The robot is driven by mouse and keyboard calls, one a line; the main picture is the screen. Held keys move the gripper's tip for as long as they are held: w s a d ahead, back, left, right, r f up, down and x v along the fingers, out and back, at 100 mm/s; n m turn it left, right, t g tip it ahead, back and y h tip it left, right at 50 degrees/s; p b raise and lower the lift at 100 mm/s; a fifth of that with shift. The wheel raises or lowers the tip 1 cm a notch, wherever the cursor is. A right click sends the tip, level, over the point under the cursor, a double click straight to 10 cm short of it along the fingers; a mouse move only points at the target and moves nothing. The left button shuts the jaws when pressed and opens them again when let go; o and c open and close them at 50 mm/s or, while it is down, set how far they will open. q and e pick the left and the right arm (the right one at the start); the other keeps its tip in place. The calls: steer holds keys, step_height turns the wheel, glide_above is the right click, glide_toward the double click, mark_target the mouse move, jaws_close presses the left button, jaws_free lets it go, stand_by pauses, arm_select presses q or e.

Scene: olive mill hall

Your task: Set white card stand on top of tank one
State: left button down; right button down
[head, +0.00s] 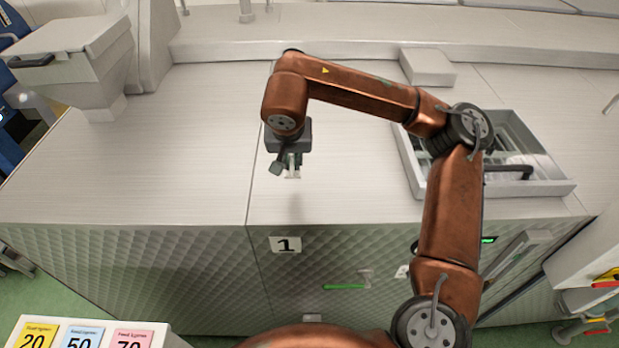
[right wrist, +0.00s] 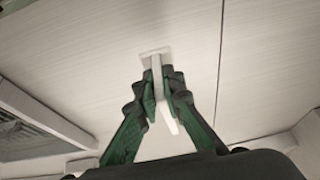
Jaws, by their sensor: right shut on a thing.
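My right gripper (head: 290,166) is shut on the white card stand (head: 293,174). It reaches down from the copper arm over the pale top of tank one (head: 340,195). A plate marked 1 (head: 286,244) is on the tank's front face. In the right wrist view the green-and-black fingers (right wrist: 160,92) pinch the stand, with its pale flat part (right wrist: 155,52) beyond the fingertips. A faint shadow lies on the top in front of the stand. Whether the stand touches the top is unclear. My left gripper is not in view.
An open metal basin (head: 560,187) with a dark handle is set in the top at right. A pale block (head: 428,67) stands at the back. A lidded box (head: 75,50) stands at the back left. Numbered cards (head: 80,337) lie at the lower left. The top around the stand is clear.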

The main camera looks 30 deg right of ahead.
steer(key=d+f, duration=0.1)
steer(key=s+d+f, duration=0.1)
steer(key=f, duration=0.1)
steer(key=d+f+p, duration=0.1)
steer(key=shift+s+f, duration=0.25)
steer(key=shift+s, duration=0.1)
steer(key=f, duration=0.1)
steer(key=f+p, duration=0.1)
steer(key=f, duration=0.1)
steer(key=shift+s+d, duration=0.15)
steer(key=shift+s, duration=0.05)
steer(key=shift+w+f, duration=0.1)
steer(key=shift+f, duration=0.25)
steer(key=c, duration=2)
jaws_free()
steer(key=shift+c, duration=0.2)
steer(key=b+v, duration=0.2)
steer(key=v, duration=1)
